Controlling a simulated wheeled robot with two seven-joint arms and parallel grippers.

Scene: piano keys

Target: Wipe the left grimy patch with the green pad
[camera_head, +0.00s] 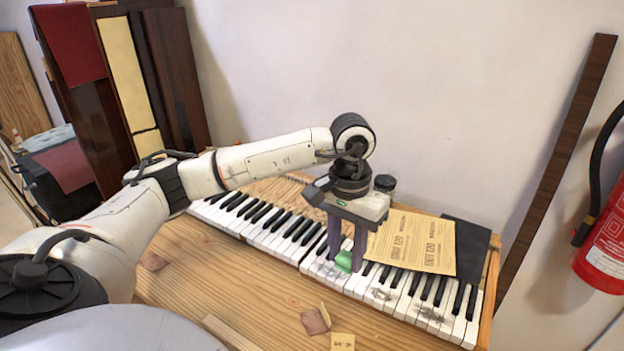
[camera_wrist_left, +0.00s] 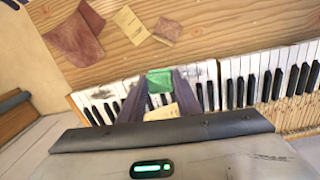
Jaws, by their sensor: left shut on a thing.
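My left gripper (camera_head: 345,258) points down over the piano keys (camera_head: 278,235), its two dark fingers shut on the green pad (camera_head: 344,261). In the left wrist view the pad (camera_wrist_left: 160,80) sits between the fingertips at the keys' front part. I cannot tell whether it touches the keys. The left grimy patch (camera_head: 324,270) is a faint grey smudge on white keys, just left of the pad. It also shows in the left wrist view (camera_wrist_left: 202,72), right of the fingers. Two more dark smudges, a middle one (camera_head: 380,294) and a right one (camera_head: 429,316), lie farther right. My right gripper is out of view.
A tan printed sheet (camera_head: 415,243) lies behind the keys beside a dark panel (camera_head: 468,246). A dark jar (camera_head: 384,184) stands behind the gripper. Scraps of sandpaper (camera_head: 315,320) and a yellow paper (camera_head: 342,342) lie on the wooden table (camera_head: 200,275) in front.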

